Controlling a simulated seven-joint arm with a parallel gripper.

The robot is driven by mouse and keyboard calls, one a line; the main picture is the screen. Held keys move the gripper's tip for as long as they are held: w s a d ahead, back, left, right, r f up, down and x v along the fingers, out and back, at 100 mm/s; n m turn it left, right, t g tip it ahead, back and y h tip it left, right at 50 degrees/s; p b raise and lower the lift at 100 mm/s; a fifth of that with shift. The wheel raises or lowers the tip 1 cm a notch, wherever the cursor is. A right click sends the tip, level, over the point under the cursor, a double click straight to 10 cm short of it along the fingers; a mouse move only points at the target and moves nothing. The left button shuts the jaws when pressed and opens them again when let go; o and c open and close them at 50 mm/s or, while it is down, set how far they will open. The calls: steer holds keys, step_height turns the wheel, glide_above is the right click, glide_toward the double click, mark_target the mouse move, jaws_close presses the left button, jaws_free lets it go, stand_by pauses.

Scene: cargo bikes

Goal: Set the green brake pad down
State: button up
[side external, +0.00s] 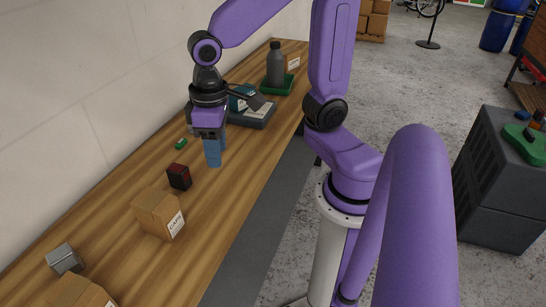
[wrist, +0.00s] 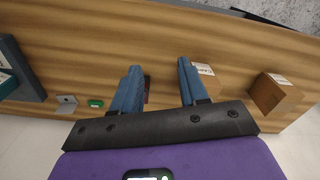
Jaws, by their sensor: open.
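The green brake pad (side external: 181,144) is a small piece lying flat on the wooden bench, near the wall. In the wrist view the green pad (wrist: 95,103) lies to the left of my fingers, apart from them. My gripper (side external: 213,160) has blue fingers pointing down over the bench, to the right of the pad. In the wrist view my gripper (wrist: 158,68) stands open, with bare bench showing between its fingers and nothing held.
A dark red and black box (side external: 179,176) stands near my fingers; the left finger partly hides it in the wrist view. A cardboard box (side external: 158,214) is nearer the camera. A grey tray (side external: 262,122) and a bottle (side external: 275,66) in a green tray stand farther back.

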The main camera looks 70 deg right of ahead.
steer(key=s+d+f+n, duration=0.1)
steer(key=s+d+n, duration=0.1)
steer(key=s+n, duration=0.7)
steer(key=shift+s+f, duration=0.15)
steer(key=shift+s, duration=1.05)
